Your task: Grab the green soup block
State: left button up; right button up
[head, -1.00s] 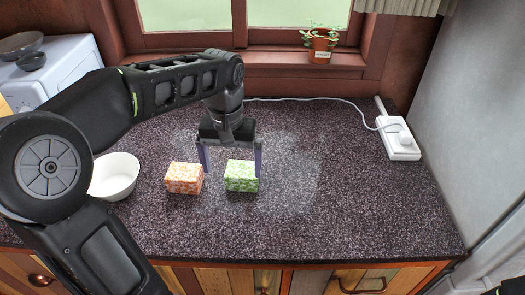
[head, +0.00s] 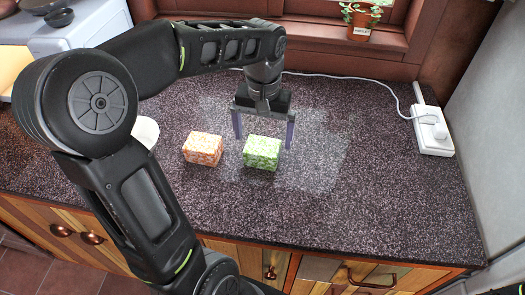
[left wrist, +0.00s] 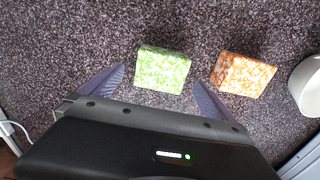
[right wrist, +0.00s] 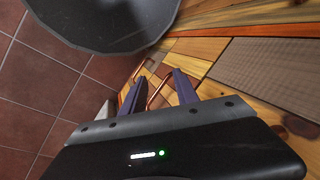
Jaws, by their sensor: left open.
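The green-and-white patterned block (head: 262,152) sits on the dark speckled countertop (head: 400,195), just right of the orange block. My left gripper (head: 264,136) is open and empty, with its fingers to either side of the green block, on its far side in the head view. In the left wrist view the green block (left wrist: 163,69) lies in front of the gap between the fingertips, with no contact visible. My right gripper (right wrist: 159,76) shows only in its wrist view, with a gap between its fingers and nothing in it, near the wooden cabinet fronts.
The orange-and-white block (head: 203,148) stands close beside the green one. A white bowl (head: 146,131) is partly hidden behind my left arm. A white power strip (head: 432,130) with a cable lies at the right. The counter's right front is clear.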

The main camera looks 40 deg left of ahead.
aim_at(263, 144)
pick_arm(q)
jog(key=shift+a+f+p, duration=0.1)
jog(key=shift+f+p, duration=0.4)
jog(key=shift+f, duration=2.1)
jog(key=c, duration=1.7)
jog(key=shift+c, duration=0.2)
notch_tip(263, 144, up, 10)
jog(key=shift+r+b, duration=0.1)
jog(key=shift+b, duration=0.25)
